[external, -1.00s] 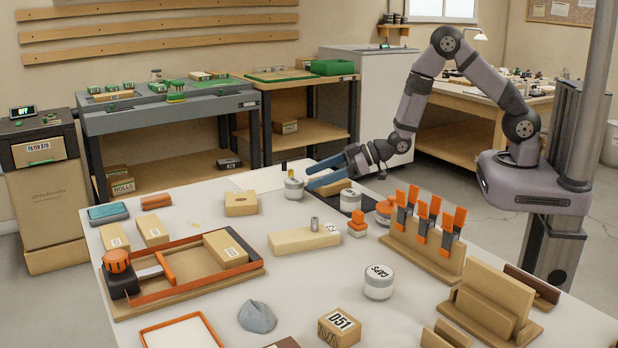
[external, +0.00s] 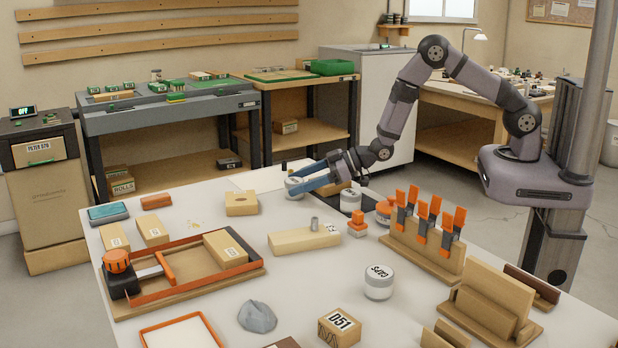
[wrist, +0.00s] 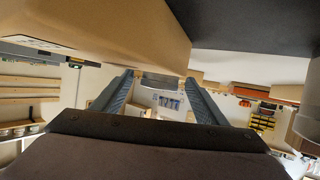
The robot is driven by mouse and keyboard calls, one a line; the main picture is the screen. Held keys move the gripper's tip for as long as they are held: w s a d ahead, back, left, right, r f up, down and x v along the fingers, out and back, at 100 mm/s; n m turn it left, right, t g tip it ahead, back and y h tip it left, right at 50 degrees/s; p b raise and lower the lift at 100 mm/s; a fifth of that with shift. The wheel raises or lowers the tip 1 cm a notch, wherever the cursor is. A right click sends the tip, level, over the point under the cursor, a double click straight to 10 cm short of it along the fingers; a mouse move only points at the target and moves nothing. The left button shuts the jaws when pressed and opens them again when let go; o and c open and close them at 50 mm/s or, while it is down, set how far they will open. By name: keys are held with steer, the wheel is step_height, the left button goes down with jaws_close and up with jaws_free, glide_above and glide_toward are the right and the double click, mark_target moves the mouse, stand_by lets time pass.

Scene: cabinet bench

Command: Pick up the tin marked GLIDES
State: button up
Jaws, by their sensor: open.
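A small white tin (external: 292,192) stands near the far edge of the bench, its label too small to read. My gripper (external: 295,183) is open, reaching in from the right, with its blue fingers at this tin and partly covering it. I cannot tell whether they touch it. Both fingers (wrist: 158,80) show in the wrist view, spread apart. A second white tin (external: 350,202) stands on a dark pad to the right, label unreadable. A larger white tin (external: 378,285) marked CAPS stands nearer the front. I cannot read GLIDES on any tin.
A wooden block (external: 304,239) and a small orange-topped item (external: 357,225) lie in front of my gripper. A rack of orange-handled tools (external: 424,238) stands to the right. A cardboard box (external: 241,203) sits left of the tin, with clear bench between.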

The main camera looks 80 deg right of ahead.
mark_target(293, 180)
steer(key=shift+x, duration=1)
steer(key=c, duration=1.2)
steer(key=shift+r, duration=0.15)
steer(key=shift+r+b, duration=0.45)
steer(key=shift+r, duration=4.5)
